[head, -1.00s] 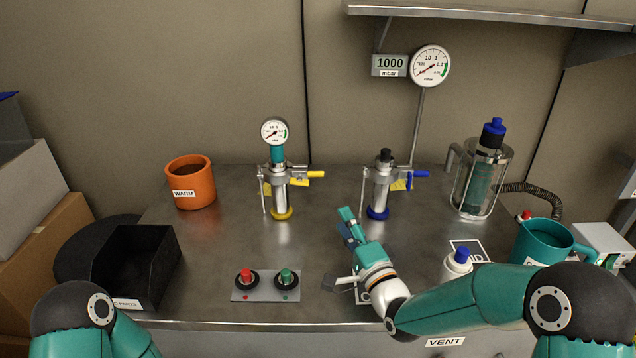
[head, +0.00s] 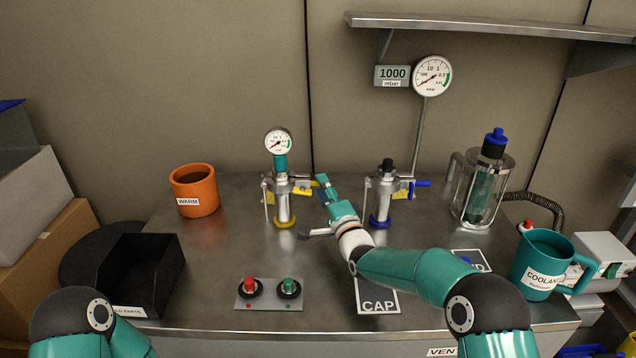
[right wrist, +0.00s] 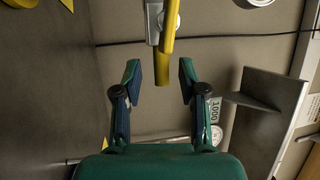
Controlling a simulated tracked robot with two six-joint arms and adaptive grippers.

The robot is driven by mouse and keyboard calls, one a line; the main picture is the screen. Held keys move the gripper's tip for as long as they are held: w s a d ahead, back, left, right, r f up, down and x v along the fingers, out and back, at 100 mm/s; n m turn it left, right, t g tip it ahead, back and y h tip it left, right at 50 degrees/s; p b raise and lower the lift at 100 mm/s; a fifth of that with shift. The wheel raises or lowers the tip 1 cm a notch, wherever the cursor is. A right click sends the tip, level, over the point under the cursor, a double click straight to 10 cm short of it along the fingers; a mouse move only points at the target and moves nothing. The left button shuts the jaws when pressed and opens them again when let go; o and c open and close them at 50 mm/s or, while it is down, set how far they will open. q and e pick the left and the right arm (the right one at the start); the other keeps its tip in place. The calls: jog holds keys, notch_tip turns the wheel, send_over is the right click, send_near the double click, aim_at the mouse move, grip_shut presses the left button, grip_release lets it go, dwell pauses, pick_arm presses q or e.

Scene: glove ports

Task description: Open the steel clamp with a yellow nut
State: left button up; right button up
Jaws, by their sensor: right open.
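The steel clamp (head: 286,187) sits round the left post, under a gauge with a teal neck. Its yellow part (head: 304,184) sticks out to the right as a bar; I cannot make out the nut apart from it. My right gripper (head: 322,187) is open just right of this bar. In the right wrist view the end of the yellow bar (right wrist: 162,72) lies between the two spread fingertips (right wrist: 160,80), with gaps on both sides. My left gripper is out of view; only part of my left arm shows.
A second post with a blue-handled clamp (head: 387,183) stands close to the right of my gripper. An orange mug (head: 194,189) stands to the left. A button panel (head: 268,294) and a black bin (head: 137,266) are nearer. A teal coolant jug (head: 541,265) stands right.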

jog(key=shift+x, duration=1.05)
grip_shut()
